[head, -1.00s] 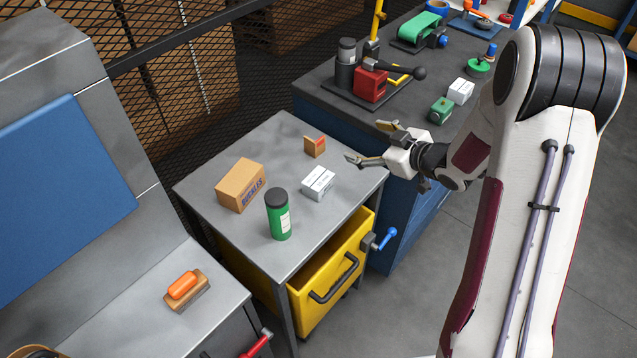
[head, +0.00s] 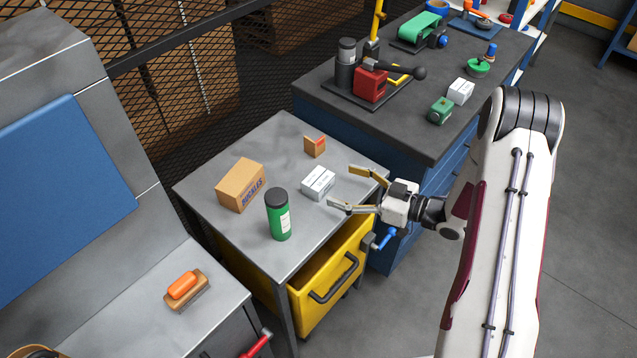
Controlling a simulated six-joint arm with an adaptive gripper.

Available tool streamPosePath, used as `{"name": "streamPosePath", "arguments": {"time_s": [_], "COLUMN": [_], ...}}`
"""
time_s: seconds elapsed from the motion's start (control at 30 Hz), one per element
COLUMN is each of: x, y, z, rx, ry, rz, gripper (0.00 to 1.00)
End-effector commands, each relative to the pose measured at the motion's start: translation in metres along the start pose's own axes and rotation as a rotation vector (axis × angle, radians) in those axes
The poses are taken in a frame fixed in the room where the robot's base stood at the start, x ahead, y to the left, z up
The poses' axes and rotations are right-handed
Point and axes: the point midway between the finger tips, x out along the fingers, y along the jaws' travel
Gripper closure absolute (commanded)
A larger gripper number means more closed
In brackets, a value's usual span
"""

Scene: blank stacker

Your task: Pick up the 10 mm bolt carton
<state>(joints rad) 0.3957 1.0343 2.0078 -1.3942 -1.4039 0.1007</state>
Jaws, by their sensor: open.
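A small white carton (head: 318,184) with dark print lies on the grey metal table near its right side. Its print is too small to read, so I cannot confirm that it is the 10 mm bolt carton. A similar white carton (head: 460,91) lies on the dark workbench at the back right. My gripper (head: 342,188) is open and empty, just right of the first carton in the picture, with its fingers pointing left towards it. A gap shows between the fingertips and the carton.
On the grey table (head: 285,135) stand a brown BUCKLES box (head: 240,185), a green bottle with a dark cap (head: 278,215) and a small brown holder (head: 315,146). A yellow drawer (head: 325,285) hangs open below. A press (head: 365,82) stands on the workbench.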

Motion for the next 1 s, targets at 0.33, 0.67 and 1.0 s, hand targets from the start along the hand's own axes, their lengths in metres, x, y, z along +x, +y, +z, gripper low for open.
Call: {"name": "streamPosePath", "arguments": {"time_s": [0.33, 0.67, 1.0], "x": [0.003, 0.024, 0.026], "y": [0.0, 0.0, 0.0], "z": [0.0, -0.001, 0.0], "rx": [-0.001, -0.002, -0.002], "ry": [-0.001, -0.001, -0.001], "rz": [0.0, 0.0, 0.001], "gripper": [0.25, 0.25, 0.25]}}
